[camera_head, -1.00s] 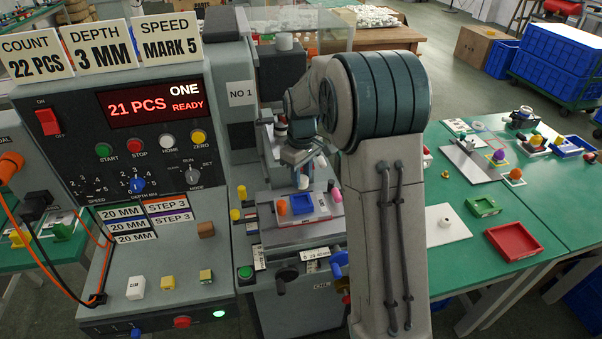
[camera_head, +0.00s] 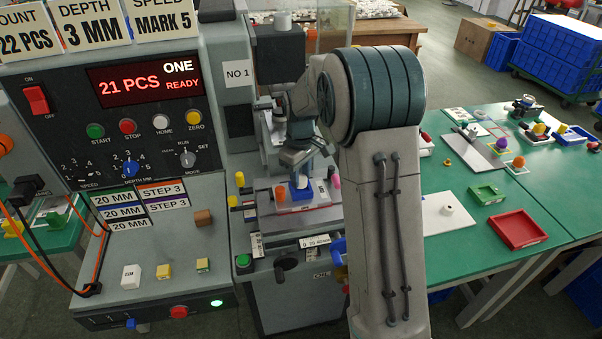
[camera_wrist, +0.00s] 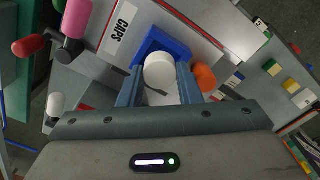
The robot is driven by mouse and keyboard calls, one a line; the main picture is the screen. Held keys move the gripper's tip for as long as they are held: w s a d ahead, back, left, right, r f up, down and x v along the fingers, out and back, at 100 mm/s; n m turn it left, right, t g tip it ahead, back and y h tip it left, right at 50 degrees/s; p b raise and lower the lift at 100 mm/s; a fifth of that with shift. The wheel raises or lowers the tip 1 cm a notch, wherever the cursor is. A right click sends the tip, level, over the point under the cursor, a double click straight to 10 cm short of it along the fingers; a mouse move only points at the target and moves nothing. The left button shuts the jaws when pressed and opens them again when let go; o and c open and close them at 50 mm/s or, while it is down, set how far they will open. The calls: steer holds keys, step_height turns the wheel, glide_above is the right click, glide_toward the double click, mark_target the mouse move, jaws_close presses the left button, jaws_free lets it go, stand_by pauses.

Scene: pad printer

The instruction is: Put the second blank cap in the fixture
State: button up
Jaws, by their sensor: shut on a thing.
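My gripper (camera_head: 301,176) is shut on a white cap (camera_wrist: 160,72), one finger on each side of it. A dark curved mark or shadow shows on the cap's near side in the wrist view. The cap is at the blue fixture (camera_wrist: 178,47), whose walls show behind and beside it; I cannot tell if it is fully seated. In the head view the blue fixture (camera_head: 303,194) is on a white-and-red plate labelled CAPS (camera_wrist: 125,22) on the machine's bed, and the cap is mostly hidden by my gripper.
An orange peg (camera_head: 279,194) stands left of the fixture and a pink knob (camera_head: 335,181) right of it, both close. Yellow knobs (camera_head: 234,202) line the bed's left side. On the green table are a white plate (camera_head: 432,222), a green tray (camera_head: 487,193) and a red tray (camera_head: 516,230).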

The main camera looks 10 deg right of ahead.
steer(key=shift+f, duration=0.15)
steer(key=shift+f+b, duration=0.45)
steer(key=shift+f, duration=0.1)
steer(key=shift+f, duration=0.1)
stand_by(0.5)
steer(key=o, duration=1)
steer(key=shift+r+p, duration=2.05)
steer(key=shift+r, duration=0.95)
steer(key=shift+s+r, duration=0.1)
